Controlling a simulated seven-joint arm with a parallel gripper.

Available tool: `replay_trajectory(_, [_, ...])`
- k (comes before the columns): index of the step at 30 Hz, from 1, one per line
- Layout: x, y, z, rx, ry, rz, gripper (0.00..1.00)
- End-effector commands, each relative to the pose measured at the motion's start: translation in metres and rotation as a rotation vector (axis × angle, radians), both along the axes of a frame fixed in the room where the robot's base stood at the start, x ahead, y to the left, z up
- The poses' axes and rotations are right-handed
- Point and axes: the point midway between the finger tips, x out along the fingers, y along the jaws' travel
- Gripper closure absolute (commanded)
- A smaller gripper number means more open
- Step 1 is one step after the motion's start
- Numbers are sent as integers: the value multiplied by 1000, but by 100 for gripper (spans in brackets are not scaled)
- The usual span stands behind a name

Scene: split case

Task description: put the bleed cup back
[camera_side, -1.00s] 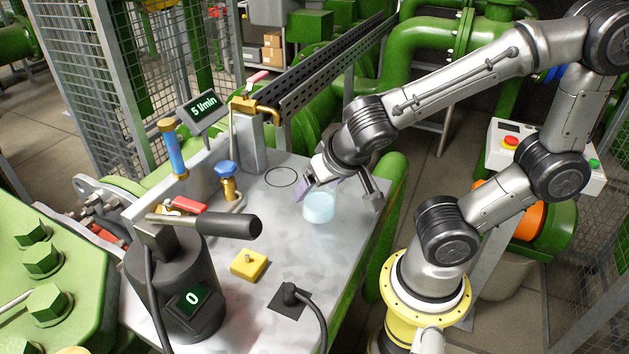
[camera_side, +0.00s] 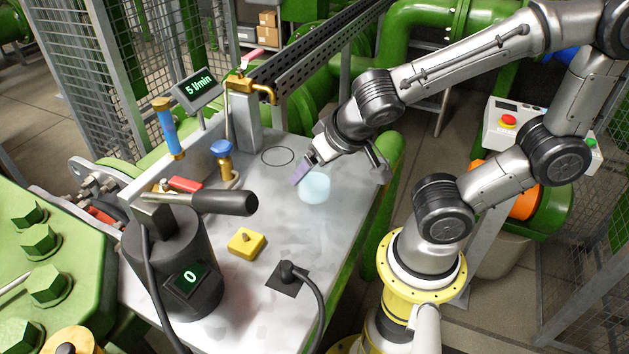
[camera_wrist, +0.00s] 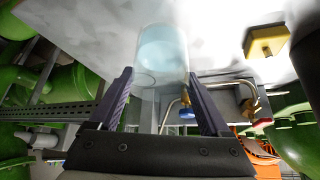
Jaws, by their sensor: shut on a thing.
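The bleed cup, a clear cup with pale blue liquid, shows in the side view (camera_side: 315,187) over the right part of the grey bench top (camera_side: 262,297). It also shows in the wrist view (camera_wrist: 163,52), between my fingertips. My gripper (camera_side: 303,172) is shut on it, with a purplish finger at its upper left side. The wrist view shows both fingers (camera_wrist: 160,78), one on each side of the cup. I cannot tell whether the cup touches the bench. A thin dark ring (camera_side: 278,156) is marked on the bench, up and left of the cup, with nothing on it.
A blue-knobbed brass valve (camera_side: 222,160) stands left of the ring. A yellow block (camera_side: 246,241), a cable socket (camera_side: 288,274) and a dark cylinder with a long handle (camera_side: 178,270) are nearer the front. Bare bench lies between cup and ring.

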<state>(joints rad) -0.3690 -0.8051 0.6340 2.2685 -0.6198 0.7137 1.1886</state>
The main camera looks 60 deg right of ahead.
Motion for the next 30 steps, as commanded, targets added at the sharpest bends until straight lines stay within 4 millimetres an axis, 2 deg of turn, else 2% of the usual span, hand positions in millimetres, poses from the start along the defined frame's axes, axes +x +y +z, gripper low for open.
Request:
replay_trajectory(3, [-1,-1,-18,-3,5,0,89])
replay_trajectory(6, [-1,0,-29,-3,3,1,89])
replay_trajectory(20, [0,0,-35,0,1,1,89])
replay_trajectory(21, [0,0,-35,-1,1,0,14])
replay_trajectory(24, [0,0,-35,0,1,-1,0])
replay_trajectory(30, [0,0,-35,0,1,-1,0])
